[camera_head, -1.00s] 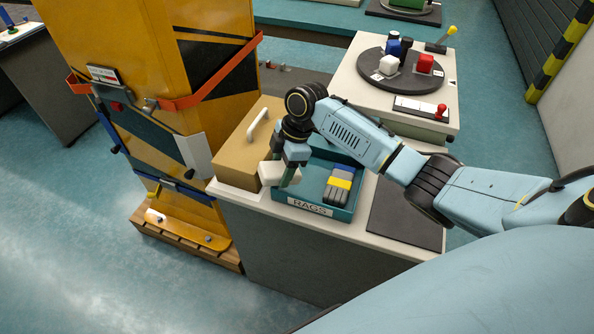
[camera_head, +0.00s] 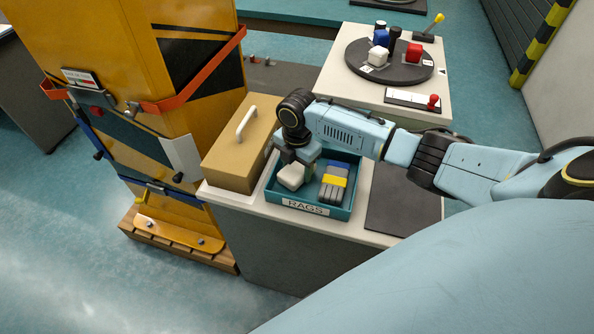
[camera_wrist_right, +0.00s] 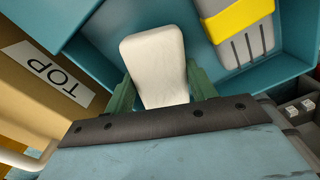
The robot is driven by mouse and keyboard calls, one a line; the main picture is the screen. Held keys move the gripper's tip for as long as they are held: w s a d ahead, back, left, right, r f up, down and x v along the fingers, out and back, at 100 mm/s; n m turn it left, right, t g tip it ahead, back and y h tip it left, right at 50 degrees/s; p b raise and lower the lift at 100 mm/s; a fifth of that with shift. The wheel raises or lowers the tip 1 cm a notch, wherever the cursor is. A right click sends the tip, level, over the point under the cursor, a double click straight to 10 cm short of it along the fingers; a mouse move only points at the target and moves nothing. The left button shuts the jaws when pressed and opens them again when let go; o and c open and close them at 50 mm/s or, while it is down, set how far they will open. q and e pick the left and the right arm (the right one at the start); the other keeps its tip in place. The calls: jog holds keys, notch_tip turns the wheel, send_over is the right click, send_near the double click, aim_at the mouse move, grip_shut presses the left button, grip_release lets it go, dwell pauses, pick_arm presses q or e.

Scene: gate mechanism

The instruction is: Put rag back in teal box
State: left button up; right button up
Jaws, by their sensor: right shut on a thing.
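The white rag (camera_head: 291,176) is at the left part of the teal box (camera_head: 345,211), which has a RAGS label on its front. My right gripper (camera_head: 297,166) is shut on the rag from above. In the right wrist view, the rag (camera_wrist_right: 155,68) sits between the two green fingers of my gripper (camera_wrist_right: 160,92), over the teal box (camera_wrist_right: 98,50). I cannot tell whether the rag touches the box floor. My left gripper is not in view.
A grey, yellow and blue bundle (camera_head: 333,183) lies in the right part of the box. A tan box with a white handle (camera_head: 241,143) stands close on the left. A dark mat (camera_head: 404,206) lies to the right.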

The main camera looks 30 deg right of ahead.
aim_at(297, 167)
jog(key=shift+f, duration=0.85)
jog(key=o, duration=0.6)
jog(key=shift+r, duration=0.1)
notch_tip(297, 167, up, 12)
jog(key=p, duration=0.1)
